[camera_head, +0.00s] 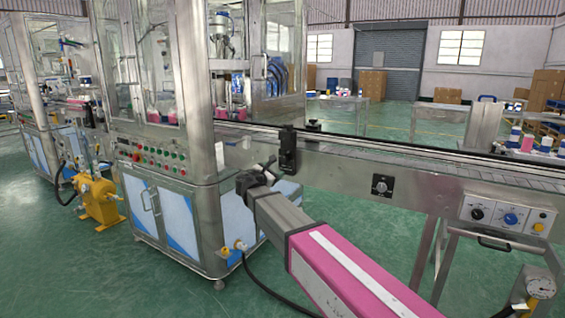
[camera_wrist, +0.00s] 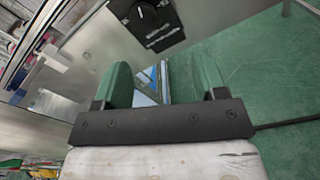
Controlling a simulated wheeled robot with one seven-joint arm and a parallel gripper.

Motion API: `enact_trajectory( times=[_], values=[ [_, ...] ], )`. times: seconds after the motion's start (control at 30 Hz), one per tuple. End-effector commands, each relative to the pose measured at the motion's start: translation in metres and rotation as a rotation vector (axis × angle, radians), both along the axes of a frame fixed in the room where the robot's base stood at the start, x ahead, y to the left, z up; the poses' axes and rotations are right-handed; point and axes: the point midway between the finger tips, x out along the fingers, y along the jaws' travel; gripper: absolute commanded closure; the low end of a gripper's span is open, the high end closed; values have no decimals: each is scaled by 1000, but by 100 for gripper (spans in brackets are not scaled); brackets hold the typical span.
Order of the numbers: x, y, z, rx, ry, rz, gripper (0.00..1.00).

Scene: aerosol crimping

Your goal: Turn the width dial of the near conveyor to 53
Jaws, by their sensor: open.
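The near conveyor (camera_head: 350,165) is a long steel belt line running from the machine to the right edge in the head view. A small square plate with a round dial (camera_head: 382,186) is on its side panel; its reading is too small to make out. A black bracket (camera_head: 287,150) is fixed on the conveyor's side, left of that dial. My gripper (camera_head: 258,178) is by the machine's corner, below and left of the bracket. In the wrist view its green fingers (camera_wrist: 156,75) are apart with nothing between them. A black block (camera_wrist: 150,20) shows beyond the fingertips.
A control box with a black knob (camera_head: 477,213), a blue knob (camera_head: 511,219) and a yellow button (camera_head: 539,227) is mounted at the right of the conveyor. A steel machine cabinet (camera_head: 165,210) stands left of my gripper. Green floor lies below the conveyor.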

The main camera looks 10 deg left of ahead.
Motion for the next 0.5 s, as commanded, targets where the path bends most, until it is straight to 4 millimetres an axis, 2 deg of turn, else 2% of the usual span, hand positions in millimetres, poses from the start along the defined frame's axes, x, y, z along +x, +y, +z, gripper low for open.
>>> enact_trajectory(
  times=[0.03, 0.17, 0.37, 0.5],
  values=[
    [-1, 10, 6, -25, -11, 12, 35],
    [1, 17, 13, -57, -21, 23, 35],
    [25, 9, 12, -57, -21, 22, 35],
    [50, 0, 12, -54, -21, 23, 35]
  ],
)
